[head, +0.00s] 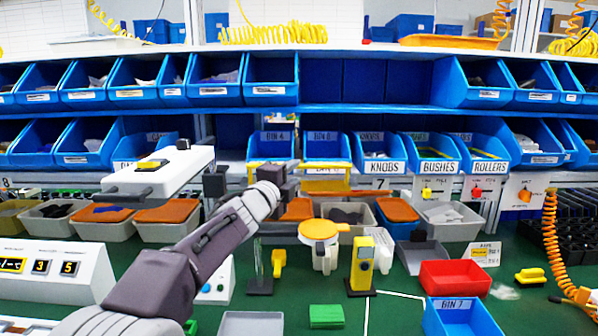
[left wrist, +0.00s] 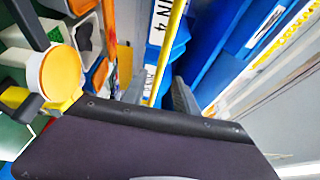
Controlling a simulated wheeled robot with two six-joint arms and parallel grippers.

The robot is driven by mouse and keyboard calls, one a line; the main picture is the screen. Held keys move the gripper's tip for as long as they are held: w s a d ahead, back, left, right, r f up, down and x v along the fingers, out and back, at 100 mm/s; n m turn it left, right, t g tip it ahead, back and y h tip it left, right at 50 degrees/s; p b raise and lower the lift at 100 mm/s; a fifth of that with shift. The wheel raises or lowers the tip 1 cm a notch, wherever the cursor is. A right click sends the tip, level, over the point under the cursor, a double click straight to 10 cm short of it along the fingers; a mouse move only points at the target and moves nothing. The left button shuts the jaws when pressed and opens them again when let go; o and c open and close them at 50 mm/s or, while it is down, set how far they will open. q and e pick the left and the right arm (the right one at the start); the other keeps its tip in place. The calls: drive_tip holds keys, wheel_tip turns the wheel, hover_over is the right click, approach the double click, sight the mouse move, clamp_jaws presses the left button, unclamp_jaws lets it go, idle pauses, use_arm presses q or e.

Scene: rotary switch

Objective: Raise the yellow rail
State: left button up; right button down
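A yellow rail (head: 256,164) runs across the front of the bin labelled BIN 4 (head: 276,140) on the lower shelf. A similar yellow rail (head: 326,164) crosses the bin to its right. My left gripper (head: 287,172) is reaching up to the shelf front and hides part of the BIN 4 rail. In the left wrist view, a thin yellow rail (left wrist: 168,50) runs between the two dark, parted fingers of the left gripper (left wrist: 160,95). I cannot tell whether either finger touches it. My right gripper is out of view.
Grey bins of parts line the back of the green bench. A white jar with an orange lid (head: 319,231) and a yellow device (head: 363,262) stand below the shelf. A red bin (head: 455,279) and a blue bin (head: 461,318) are at right.

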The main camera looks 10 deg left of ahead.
sight(301, 166)
use_arm(q)
drive_tip(key=w, duration=0.4)
drive_tip(key=shift+w+d+p, duration=0.2)
drive_tip(key=shift+d+p, duration=0.2)
clamp_jaws()
drive_tip(key=shift+r+p, duration=0.25)
drive_tip(key=shift+p, duration=0.15)
drive_tip(key=w+n+g+p, duration=0.1)
drive_tip(key=g+p, duration=0.1)
drive_tip(key=p, duration=1)
drive_tip(key=shift+w+a+r+g, duration=0.1)
drive_tip(key=shift+g, duration=0.2)
unclamp_jaws()
